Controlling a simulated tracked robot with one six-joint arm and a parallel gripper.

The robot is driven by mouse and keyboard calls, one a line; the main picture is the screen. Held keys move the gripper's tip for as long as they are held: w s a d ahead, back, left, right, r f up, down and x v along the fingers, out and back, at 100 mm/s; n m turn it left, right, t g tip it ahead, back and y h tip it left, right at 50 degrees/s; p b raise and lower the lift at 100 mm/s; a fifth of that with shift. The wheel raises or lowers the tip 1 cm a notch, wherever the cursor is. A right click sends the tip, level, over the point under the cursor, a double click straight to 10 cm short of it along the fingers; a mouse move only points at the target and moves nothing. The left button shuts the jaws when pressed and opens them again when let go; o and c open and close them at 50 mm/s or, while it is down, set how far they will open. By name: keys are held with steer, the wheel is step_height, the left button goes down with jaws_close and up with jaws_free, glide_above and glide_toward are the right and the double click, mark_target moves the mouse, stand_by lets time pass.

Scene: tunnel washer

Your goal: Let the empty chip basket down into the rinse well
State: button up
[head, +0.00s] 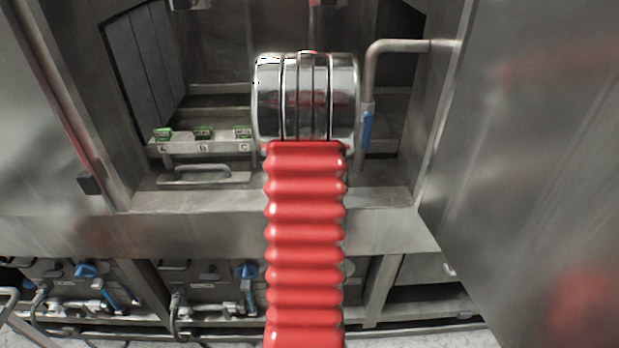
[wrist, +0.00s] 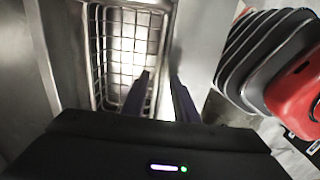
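The chip basket (wrist: 96,52), an open grid of dark wire, shows in the wrist view, above and left of my fingers. Its inside looks empty, with bright light through the mesh. My gripper (wrist: 160,78) has two dark fingers with a gap between their tips. The left finger overlaps the basket's lower right side; the right finger is over a plain steel strip. I cannot tell whether the basket's edge is between the fingers or beneath them. In the head view my arm hides the gripper, and I cannot see the basket. I cannot make out the rinse well clearly.
A steel recess stands ahead. On its left is a rack (head: 203,145) with green-topped pieces marked A, B and C, above a bar handle (head: 203,168). A bent pipe (head: 400,46) with a blue lever (head: 366,131) is on the right. Blue-handled valves (head: 247,270) line the bottom.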

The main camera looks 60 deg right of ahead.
step_height(320, 180, up, 14)
steer(key=shift+d+f, duration=0.15)
steer(key=shift+d, duration=0.15)
steer(key=shift+w, duration=0.15)
stand_by(0.7)
